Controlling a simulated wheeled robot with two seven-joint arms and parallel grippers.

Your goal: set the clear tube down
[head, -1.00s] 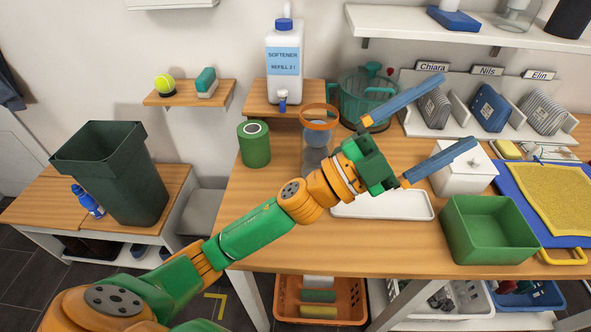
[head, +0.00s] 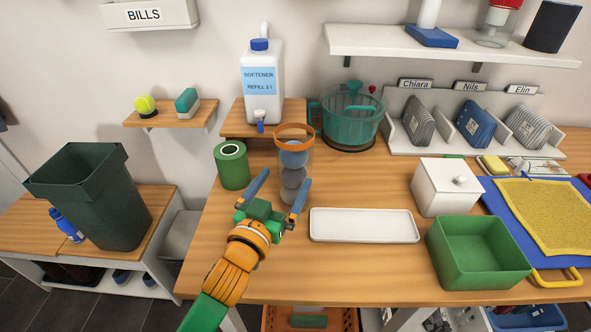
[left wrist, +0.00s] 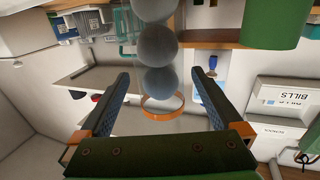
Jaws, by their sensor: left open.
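The clear tube (head: 295,165) stands upright on the table, with an orange rim on top and grey balls inside. My left gripper (head: 284,178) is open and empty, its blue fingers pointing at the tube from the front. One finger is at the tube's left, the other overlaps its lower right edge in the head view. In the left wrist view the tube (left wrist: 157,78) shows between the two open fingers (left wrist: 166,80), with its orange rim towards the palm side of the picture. I cannot tell whether the fingertips touch it. My right gripper is not in view.
A green can (head: 232,170) stands close left of the tube. A softener bottle (head: 262,90) on a raised shelf and a teal basket (head: 350,125) are behind. A white tray (head: 364,237), a white lidded box (head: 444,195) and a green bin (head: 478,258) stand right.

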